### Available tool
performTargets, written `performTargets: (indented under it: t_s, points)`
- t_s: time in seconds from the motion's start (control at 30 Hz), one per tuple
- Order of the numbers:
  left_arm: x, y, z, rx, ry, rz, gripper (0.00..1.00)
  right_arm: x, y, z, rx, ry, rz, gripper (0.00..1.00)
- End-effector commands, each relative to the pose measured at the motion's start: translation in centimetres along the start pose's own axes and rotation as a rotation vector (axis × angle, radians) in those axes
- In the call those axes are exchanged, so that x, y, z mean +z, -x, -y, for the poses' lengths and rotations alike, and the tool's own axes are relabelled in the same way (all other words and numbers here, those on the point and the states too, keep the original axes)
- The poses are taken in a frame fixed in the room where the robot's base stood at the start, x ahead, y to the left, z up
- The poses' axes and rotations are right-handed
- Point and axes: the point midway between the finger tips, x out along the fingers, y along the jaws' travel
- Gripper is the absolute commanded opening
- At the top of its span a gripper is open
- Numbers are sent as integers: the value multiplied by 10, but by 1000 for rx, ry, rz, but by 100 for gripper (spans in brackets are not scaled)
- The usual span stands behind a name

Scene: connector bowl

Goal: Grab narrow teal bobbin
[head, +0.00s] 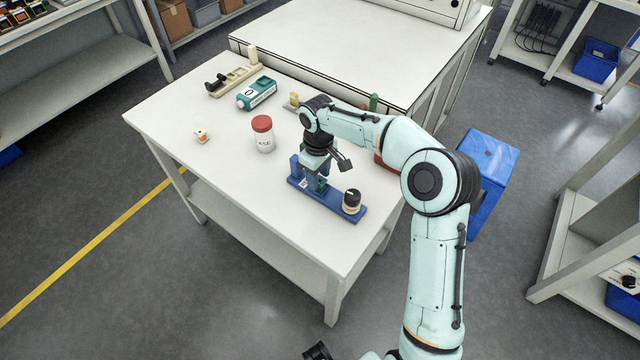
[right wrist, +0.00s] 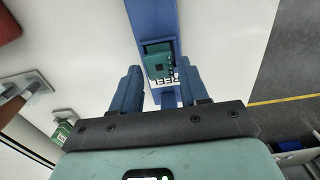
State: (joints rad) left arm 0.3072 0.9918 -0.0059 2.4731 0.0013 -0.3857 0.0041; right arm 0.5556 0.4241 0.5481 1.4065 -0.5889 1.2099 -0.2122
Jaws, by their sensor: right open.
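The narrow teal bobbin (right wrist: 160,62) appears to be the small teal block on the blue holder (right wrist: 150,18), beside a label reading "REEL". In the head view the bobbin (head: 322,186) shows only in part, under my right gripper (head: 311,176), on the long blue holder (head: 334,203). My right gripper (right wrist: 158,88) is open and points down at the holder. In the right wrist view the bobbin shows in the gap between its two blue fingers, farther out than the tips. I cannot tell whether the fingers touch anything. My left gripper is not clearly in view.
A black-topped jar (head: 352,201) stands at the holder's right end. A red-lidded white jar (head: 263,134) stands to the left. A teal labelled box (head: 257,94) and a beige holder (head: 234,80) lie farther back. The white table's (head: 215,162) front left is mostly clear.

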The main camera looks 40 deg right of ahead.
Motion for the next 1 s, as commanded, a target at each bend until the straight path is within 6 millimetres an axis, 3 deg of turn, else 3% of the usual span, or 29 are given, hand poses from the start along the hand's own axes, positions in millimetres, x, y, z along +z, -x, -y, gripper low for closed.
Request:
performTargets:
  t_s: [0.1, 0.3, 0.37, 0.43, 0.47, 0.77, 1.0]
  points:
    - [0, -2, 1, 0, 0, 1, 62, 0, -13, 0, 0, 1, 0, 44]
    - [0, -2, 1, 0, 0, 0, 62, 0, -13, 0, 1, 1, -2, 44]
    - [0, -2, 1, 0, 0, 0, 62, 0, -13, 0, 1, 0, -2, 28]
    - [0, -2, 1, 0, 0, 0, 62, 0, -13, 0, 1, 0, -2, 5]
    - [0, -2, 1, 0, 0, 0, 62, 0, -13, 0, 1, 0, -1, 2]
    - [0, -1, 0, 0, 0, 0, 62, 0, -11, 0, 1, 0, -2, 2]
    - [0, 1, 0, 0, 0, 0, 62, -1, 9, 0, 3, 0, -4, 2]
